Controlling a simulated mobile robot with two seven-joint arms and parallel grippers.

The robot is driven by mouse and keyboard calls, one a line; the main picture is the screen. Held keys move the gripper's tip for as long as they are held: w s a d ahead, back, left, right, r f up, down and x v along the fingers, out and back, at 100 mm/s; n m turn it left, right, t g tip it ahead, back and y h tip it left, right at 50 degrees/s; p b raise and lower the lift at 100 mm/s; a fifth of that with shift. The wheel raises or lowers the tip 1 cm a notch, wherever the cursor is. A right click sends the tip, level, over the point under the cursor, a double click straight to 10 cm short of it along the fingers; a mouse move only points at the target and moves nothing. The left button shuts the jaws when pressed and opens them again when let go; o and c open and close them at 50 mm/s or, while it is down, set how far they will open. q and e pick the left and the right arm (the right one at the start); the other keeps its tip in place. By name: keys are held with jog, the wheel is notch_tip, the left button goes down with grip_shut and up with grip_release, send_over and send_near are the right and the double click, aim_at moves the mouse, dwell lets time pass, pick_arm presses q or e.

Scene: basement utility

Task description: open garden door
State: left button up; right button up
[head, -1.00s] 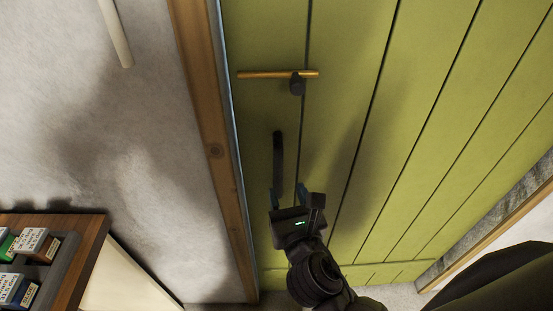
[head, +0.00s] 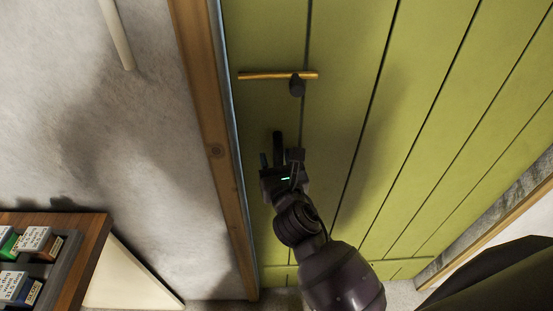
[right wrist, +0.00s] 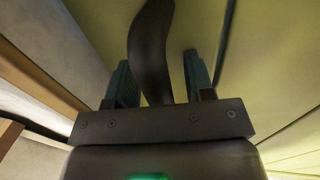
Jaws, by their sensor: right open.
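The green plank door (head: 345,130) fills the middle and right of the head view and looks shut against its wooden frame. A dark upright pull handle (head: 278,140) is on its left side. Above it is a brass-coloured bar (head: 265,75) with a dark knob-like part (head: 297,86). My right gripper (head: 281,160) is open at the pull handle, hiding its lower part. In the right wrist view, the curved dark handle (right wrist: 151,45) runs between the two open fingers (right wrist: 157,70), with gaps on both sides. My left gripper is not in view.
A wooden door post (head: 212,150) and a rough whitish wall (head: 130,130) lie left of the door. A wooden shelf (head: 85,245) with small labelled boxes (head: 37,240) stands at lower left. A pale pipe (head: 115,32) hangs on the wall at the top.

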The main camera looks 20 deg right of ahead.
jog(key=shift+c, duration=0.2)
grip_shut()
